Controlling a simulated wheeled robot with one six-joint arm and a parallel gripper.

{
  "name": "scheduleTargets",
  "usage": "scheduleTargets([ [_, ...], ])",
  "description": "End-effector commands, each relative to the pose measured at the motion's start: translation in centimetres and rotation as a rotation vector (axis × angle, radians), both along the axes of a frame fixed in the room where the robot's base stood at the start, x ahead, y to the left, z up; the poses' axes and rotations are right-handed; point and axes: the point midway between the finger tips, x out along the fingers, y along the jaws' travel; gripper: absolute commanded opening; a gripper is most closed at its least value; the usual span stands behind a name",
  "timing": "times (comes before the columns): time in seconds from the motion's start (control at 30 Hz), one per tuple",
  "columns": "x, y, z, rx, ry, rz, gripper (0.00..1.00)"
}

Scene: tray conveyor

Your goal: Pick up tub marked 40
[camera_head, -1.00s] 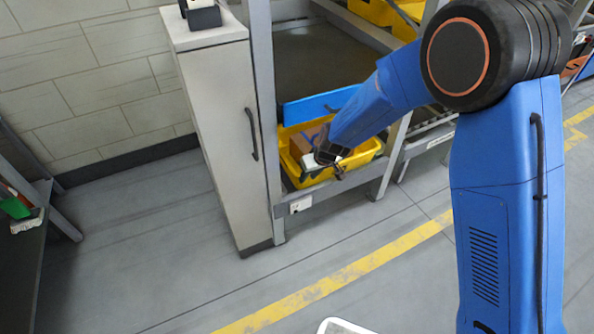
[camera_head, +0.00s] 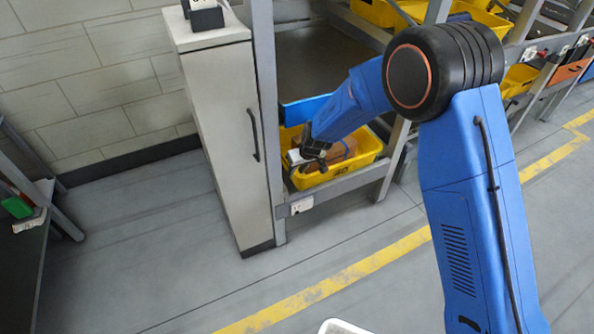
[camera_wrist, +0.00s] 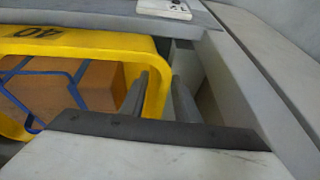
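The yellow tub marked 40 (camera_head: 366,172) sits on the lower shelf of the rack; its mark shows upside down on its wall in the wrist view (camera_wrist: 75,42). A brown box with blue strapping (camera_wrist: 85,85) lies in it. My gripper (camera_head: 314,160) is over the tub's left end in the head view. In the wrist view, the two grey fingers of my gripper (camera_wrist: 160,90) are apart, one on each side of the tub's yellow end wall. I cannot tell whether they touch it. A pale surface with a dark edge hides the lower part of the wrist view.
A tall pale cabinet (camera_head: 225,140) stands just left of the tub. A rack post (camera_head: 268,110) rises beside it, and a blue panel (camera_head: 300,110) is behind the tub. More yellow tubs (camera_head: 375,10) sit higher up. The floor in front, with a yellow line (camera_head: 350,272), is clear.

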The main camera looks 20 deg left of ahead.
Motion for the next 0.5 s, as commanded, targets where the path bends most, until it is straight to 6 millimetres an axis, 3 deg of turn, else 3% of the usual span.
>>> scheduleTargets([
  [0.07, -0.01, -0.01, 0.01, 0.000, 0.000, 0.000, 0.26],
  [0.17, 0.00, -0.02, 0.00, 0.000, 0.000, 0.000, 0.02],
  [0.2, -0.01, -0.02, 0.00, 0.000, 0.000, 0.000, 0.00],
  [0.5, 0.09, 0.07, 0.26, 0.002, -0.004, 0.000, 0.00],
])
